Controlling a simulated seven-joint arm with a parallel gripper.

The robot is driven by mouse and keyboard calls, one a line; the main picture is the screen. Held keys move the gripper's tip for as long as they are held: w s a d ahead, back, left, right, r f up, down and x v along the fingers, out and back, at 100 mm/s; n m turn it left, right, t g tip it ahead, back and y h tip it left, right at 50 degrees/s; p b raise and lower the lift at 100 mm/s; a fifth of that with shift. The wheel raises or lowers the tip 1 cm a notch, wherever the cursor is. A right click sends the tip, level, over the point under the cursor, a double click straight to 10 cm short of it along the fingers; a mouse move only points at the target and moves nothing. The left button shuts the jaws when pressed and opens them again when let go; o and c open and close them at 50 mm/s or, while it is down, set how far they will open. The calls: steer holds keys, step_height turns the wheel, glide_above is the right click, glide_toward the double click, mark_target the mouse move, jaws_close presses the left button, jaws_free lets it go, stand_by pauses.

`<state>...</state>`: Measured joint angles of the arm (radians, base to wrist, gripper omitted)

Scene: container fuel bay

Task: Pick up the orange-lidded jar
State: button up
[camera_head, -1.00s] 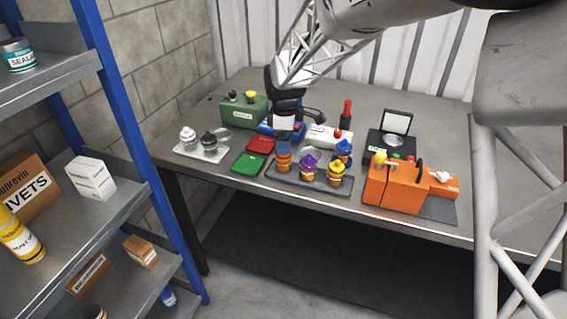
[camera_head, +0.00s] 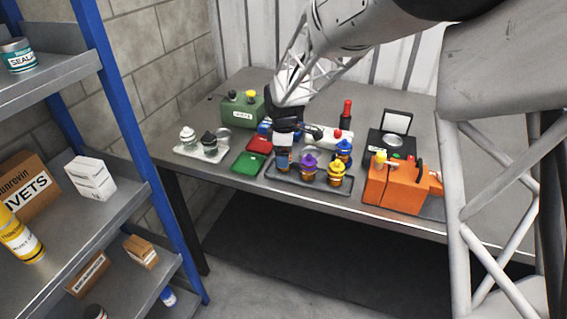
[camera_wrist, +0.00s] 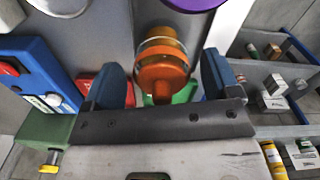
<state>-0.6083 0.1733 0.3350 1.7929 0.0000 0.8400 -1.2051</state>
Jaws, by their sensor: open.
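The orange-lidded jar (camera_wrist: 160,72) stands between my gripper's two blue fingers in the wrist view, with a visible gap on each side. My gripper (camera_head: 283,153) is open and points down over the left end of the dark tray (camera_head: 308,184) in the head view. There the gripper hides most of the orange-lidded jar. The purple-lidded jar (camera_head: 309,164) is just to its right, and its lid edge (camera_wrist: 193,3) shows at the top of the wrist view.
A yellow-lidded jar (camera_head: 336,173) and a blue-lidded jar (camera_head: 344,150) are close by on the right. Red (camera_head: 260,144) and green (camera_head: 249,163) trays lie to the left. An orange machine (camera_head: 396,188) stands to the right. Shelving (camera_head: 130,130) is at far left.

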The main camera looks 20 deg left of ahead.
stand_by(0.5)
steer(key=c, duration=1.1)
